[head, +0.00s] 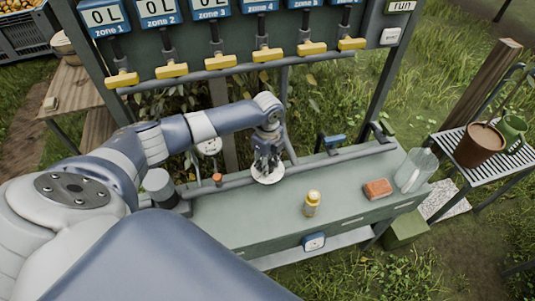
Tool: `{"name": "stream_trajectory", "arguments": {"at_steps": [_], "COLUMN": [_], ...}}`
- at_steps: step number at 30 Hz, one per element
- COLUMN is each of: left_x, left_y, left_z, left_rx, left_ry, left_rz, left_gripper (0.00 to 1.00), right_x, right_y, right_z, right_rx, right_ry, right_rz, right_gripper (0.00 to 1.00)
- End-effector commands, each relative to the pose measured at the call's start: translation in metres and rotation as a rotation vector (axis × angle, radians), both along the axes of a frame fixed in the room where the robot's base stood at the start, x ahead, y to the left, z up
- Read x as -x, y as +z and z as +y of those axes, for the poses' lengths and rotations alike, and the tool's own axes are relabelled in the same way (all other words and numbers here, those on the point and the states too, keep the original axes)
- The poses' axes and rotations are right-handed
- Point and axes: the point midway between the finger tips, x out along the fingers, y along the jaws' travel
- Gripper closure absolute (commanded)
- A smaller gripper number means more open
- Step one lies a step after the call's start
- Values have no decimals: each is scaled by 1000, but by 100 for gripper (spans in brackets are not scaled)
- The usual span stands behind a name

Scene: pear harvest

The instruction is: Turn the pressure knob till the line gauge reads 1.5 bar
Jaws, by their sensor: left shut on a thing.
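My left gripper (267,160) reaches down over the pipe along the back of the bench. Its fingers are closed on the pressure knob, which they mostly hide. A white round disc (267,177) shows just under the fingertips. A round white-faced gauge (208,147) is partly visible behind my left forearm, left of the gripper. Its needle and reading are too small to tell. My right gripper is not in view.
The bench (275,220) bears a yellow-capped bottle (312,203), a reddish block (378,188) and a clear jar (415,169). A blue-handled valve (334,141) is right of the gripper. Several yellow zone valves (267,55) hang above. A slatted stand (486,163) holds pots.

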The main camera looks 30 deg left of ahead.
Motion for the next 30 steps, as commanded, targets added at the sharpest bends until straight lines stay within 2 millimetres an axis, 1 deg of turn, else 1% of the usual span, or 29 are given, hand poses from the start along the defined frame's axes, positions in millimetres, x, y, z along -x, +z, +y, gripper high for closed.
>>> {"name": "stream_trajectory", "arguments": {"at_steps": [13, 14, 15, 16, 17, 26, 30], "left_x": [0, 0, 0, 0, 0, 0, -1], "left_y": [0, 0, 0, 0, 0, 0, 10], "left_z": [-1, -1, -1, -1, -1, 0, -1], "left_rx": [2, 2, 2, 2, 2, 1, 2], "left_ry": [-11, -11, -11, -11, -11, -10, -11], "left_rz": [-1, -1, -1, 0, 0, 0, -3], "left_gripper": [91, 65, 56, 49, 46, 46, 46], "right_x": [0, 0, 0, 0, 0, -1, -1], "right_y": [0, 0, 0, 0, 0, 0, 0], "right_z": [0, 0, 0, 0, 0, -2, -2], "right_rx": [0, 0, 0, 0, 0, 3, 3], "right_ry": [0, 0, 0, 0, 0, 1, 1], "right_rz": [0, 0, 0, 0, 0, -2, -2], "right_gripper": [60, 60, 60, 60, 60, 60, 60]}}
